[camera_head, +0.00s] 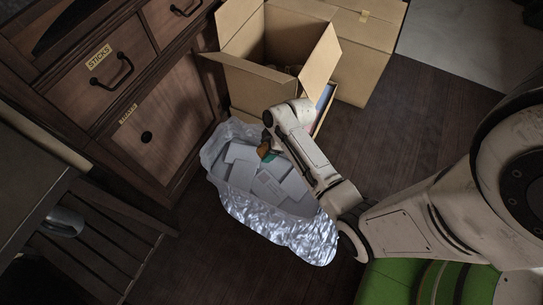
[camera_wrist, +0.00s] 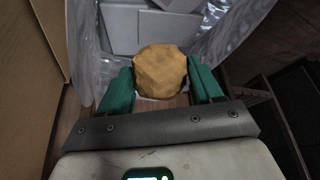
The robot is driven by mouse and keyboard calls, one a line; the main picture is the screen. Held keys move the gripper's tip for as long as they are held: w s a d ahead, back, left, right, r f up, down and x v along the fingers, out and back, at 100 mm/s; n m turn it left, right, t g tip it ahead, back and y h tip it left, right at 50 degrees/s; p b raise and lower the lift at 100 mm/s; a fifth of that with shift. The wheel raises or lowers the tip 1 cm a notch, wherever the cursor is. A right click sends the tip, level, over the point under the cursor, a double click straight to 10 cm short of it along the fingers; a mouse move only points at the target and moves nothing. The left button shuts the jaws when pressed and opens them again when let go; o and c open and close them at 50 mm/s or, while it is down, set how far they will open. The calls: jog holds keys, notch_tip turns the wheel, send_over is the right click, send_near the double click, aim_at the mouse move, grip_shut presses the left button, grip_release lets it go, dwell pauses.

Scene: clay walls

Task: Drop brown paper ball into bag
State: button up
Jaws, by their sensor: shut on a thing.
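The brown paper ball (camera_wrist: 160,71) is a crumpled tan lump between the two green fingers of my gripper (camera_wrist: 162,88) in the wrist view. My gripper is shut on it. In the head view a small part of the ball (camera_head: 263,151) shows at the end of my arm, above the bag. The bag (camera_head: 280,225) is a crinkled silvery plastic bag, open at the top, on the floor; it also shows in the wrist view (camera_wrist: 88,62). White and grey box-like pieces fill its inside. My forearm covers part of its right side.
An open cardboard box (camera_head: 256,83) stands behind the bag, with a closed cardboard box (camera_head: 368,30) beside it. A wooden drawer cabinet (camera_head: 165,140) is at the left. A dark slatted bench (camera_head: 105,235) is at the lower left. Dark floor is clear to the right.

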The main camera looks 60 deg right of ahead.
jog(key=shift+f, duration=0.25)
jog(key=o, duration=1.1)
jog(key=p+v, duration=0.5)
jog(key=v, duration=0.5)
jog(key=shift+s+r, duration=0.2)
jog(key=shift+r, duration=0.2)
